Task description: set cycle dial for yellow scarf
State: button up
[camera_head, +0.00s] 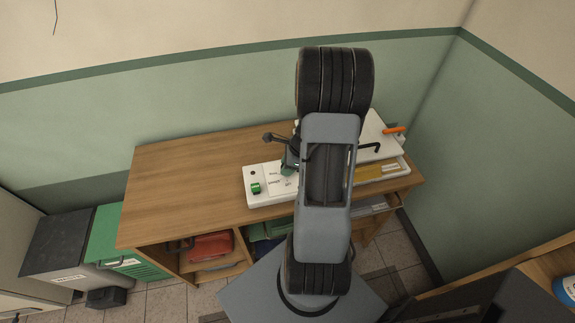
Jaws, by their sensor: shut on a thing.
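A white control panel (257,199) lies on the wooden bench, with a green switch (256,188), a small dark round spot and printed labels. My gripper (288,170) reaches down to the panel, right of the switch. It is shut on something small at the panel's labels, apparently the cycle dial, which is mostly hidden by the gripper. The dial's pointer cannot be read. My arm hides the middle of the unit.
The white lid (376,138) with a black handle and an orange piece (394,130) is at the back right. The bench (190,170) is clear on the left. Red folded cloth (209,246) lies on a shelf below.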

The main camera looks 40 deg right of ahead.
dwell(0.4)
jog(key=o, duration=0.9)
jog(key=shift+r, duration=0.1)
jog(key=v, duration=1.3)
jog(key=shift+s+d+r, duration=0.1)
jog(key=shift+s+r, duration=0.1)
jog(key=shift+s, duration=0.05)
